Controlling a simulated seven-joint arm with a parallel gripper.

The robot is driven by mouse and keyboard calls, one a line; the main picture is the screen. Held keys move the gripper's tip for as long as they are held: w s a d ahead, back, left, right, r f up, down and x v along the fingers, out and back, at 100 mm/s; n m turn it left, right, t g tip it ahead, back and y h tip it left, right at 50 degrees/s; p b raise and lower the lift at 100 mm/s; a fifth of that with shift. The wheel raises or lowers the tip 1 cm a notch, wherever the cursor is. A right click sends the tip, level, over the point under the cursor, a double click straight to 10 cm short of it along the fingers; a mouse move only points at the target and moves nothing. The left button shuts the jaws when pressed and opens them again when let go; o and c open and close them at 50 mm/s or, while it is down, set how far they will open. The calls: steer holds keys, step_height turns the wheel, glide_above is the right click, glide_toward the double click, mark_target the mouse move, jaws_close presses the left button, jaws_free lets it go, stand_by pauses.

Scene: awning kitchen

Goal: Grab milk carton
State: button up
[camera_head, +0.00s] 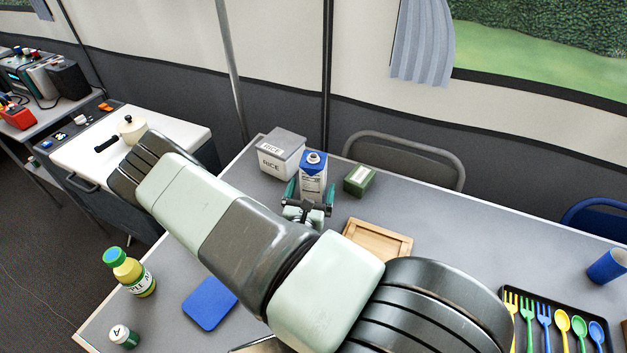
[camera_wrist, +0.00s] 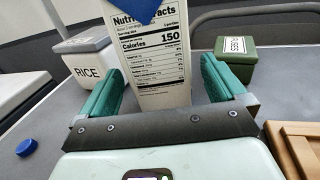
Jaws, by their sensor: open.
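In the wrist view the gripper (camera_wrist: 163,88) shows a gap between each finger and the carton. The carton's top is cut off in the wrist view.
A grey-lidded rice box (camera_head: 281,153) stands close left of the carton, and a green box (camera_head: 359,180) stands to its right. A wooden tray (camera_head: 377,240) lies nearer on the right. A blue cap (camera_wrist: 26,147) lies on the table at left. A juice bottle (camera_head: 130,272) stands at the table's left edge.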

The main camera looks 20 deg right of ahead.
steer(key=x, duration=0.4)
steer(key=shift+w+d+r, duration=0.1)
steer(key=c, duration=1.1)
steer(key=shift+r, duration=0.1)
